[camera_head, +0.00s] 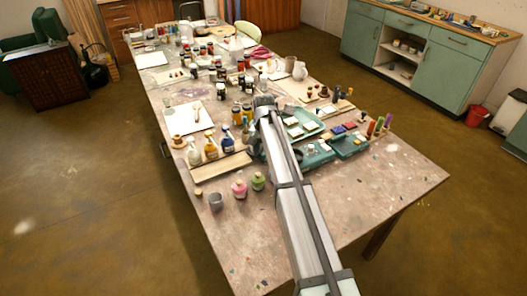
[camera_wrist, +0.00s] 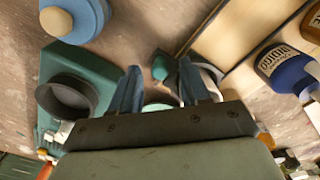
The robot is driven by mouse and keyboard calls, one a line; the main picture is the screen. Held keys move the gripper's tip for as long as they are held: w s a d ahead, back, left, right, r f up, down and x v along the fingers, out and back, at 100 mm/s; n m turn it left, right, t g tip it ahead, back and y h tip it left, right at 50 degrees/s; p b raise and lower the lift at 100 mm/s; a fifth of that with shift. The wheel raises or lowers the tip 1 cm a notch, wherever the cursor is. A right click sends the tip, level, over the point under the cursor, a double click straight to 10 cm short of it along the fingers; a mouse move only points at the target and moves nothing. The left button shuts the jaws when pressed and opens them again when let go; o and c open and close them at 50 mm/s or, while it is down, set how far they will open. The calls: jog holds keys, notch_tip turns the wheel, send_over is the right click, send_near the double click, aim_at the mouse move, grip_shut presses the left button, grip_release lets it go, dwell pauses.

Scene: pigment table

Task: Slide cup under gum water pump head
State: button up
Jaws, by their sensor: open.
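My gripper (camera_wrist: 160,85) is open in the wrist view, its two blue-grey fingers apart. A pale round rim (camera_wrist: 211,76) shows partly behind the right finger, and a small teal tip (camera_wrist: 161,66) lies between the fingers; I cannot tell what either belongs to. In the head view my arm's end hides the fingertips. A small grey cup (camera_head: 215,202) stands upright near the table's left edge, apart from my gripper. White (camera_head: 194,154), amber (camera_head: 211,149) and blue (camera_head: 228,143) bottles stand behind it; I cannot tell which is gum water.
A wooden board (camera_head: 220,165) lies in front of the bottles. Pink (camera_head: 239,189) and green (camera_head: 258,182) stoppered jars stand right of the cup. A teal box (camera_head: 350,145) lies right of my arm. In the wrist view a dark round container (camera_wrist: 68,97) and a blue jar (camera_wrist: 88,22) are close by.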

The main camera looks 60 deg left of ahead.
jog(key=shift+c, duration=0.4)
grip_shut()
jog(key=shift+s, duration=0.1)
jog(key=s, duration=2.3)
jog(key=shift+s, duration=0.25)
jog(key=shift+o, duration=0.4)
grip_release()
jog(key=shift+r, duration=0.1)
notch_tip(320, 180, up, 14)
jog(key=shift+f, duration=0.2)
